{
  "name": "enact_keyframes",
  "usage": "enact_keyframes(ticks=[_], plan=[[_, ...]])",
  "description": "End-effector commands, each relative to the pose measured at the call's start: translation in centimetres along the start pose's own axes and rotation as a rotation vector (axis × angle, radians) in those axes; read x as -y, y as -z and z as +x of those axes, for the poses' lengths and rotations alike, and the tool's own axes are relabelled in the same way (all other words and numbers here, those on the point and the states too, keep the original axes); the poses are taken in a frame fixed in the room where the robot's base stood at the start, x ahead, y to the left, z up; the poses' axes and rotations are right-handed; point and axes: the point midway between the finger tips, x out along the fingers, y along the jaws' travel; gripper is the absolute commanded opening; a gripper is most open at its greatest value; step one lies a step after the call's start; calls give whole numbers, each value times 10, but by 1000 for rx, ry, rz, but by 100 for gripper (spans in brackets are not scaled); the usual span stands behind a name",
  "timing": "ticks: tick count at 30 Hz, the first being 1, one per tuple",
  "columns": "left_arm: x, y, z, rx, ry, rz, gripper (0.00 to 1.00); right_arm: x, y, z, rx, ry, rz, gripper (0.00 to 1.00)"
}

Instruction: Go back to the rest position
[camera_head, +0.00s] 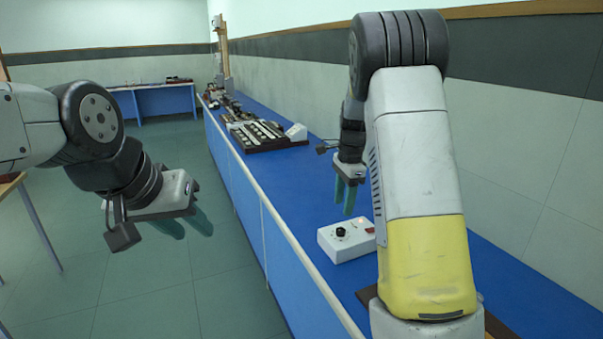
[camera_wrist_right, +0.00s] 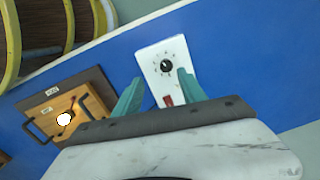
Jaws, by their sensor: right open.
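My right gripper (camera_head: 346,197) hangs over the blue bench, above and slightly left of a white control box (camera_head: 338,247) with a black knob. In the right wrist view its teal fingers (camera_wrist_right: 158,92) are apart with nothing held between them. The white box (camera_wrist_right: 152,61) shows beyond the fingers, with a dial, a knob and a red switch. My left gripper (camera_head: 188,222) is out over the floor left of the bench. Its teal fingers show partly below the wrist, and nothing is seen in them.
The long blue bench (camera_head: 302,205) runs along the right wall. A dark tray of parts (camera_head: 262,136) stands farther along it. A wooden board with handles (camera_wrist_right: 70,115) lies beside the white box. A table edge (camera_head: 12,186) is at the far left. The floor (camera_head: 140,280) left of the bench is clear.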

Motion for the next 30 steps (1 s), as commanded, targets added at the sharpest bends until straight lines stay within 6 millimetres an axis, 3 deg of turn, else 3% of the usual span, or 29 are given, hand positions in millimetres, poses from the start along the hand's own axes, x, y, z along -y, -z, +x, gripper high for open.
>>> enact_keyframes(ticks=[6,15,19,24,30], plan=[[0,0,0,0,0,0,36,-58,-24,-67,78,150,-310,49],[0,0,0,0,0,0,36,-156,-67,-130,-1,365,-825,49],[0,0,0,0,0,0,36,-200,-84,-142,-103,431,-1047,49],[0,0,0,0,0,0,36,-243,-99,-144,-246,467,-1274,49],[0,0,0,0,0,0,36,-263,-105,-140,-335,467,-1396,49]])
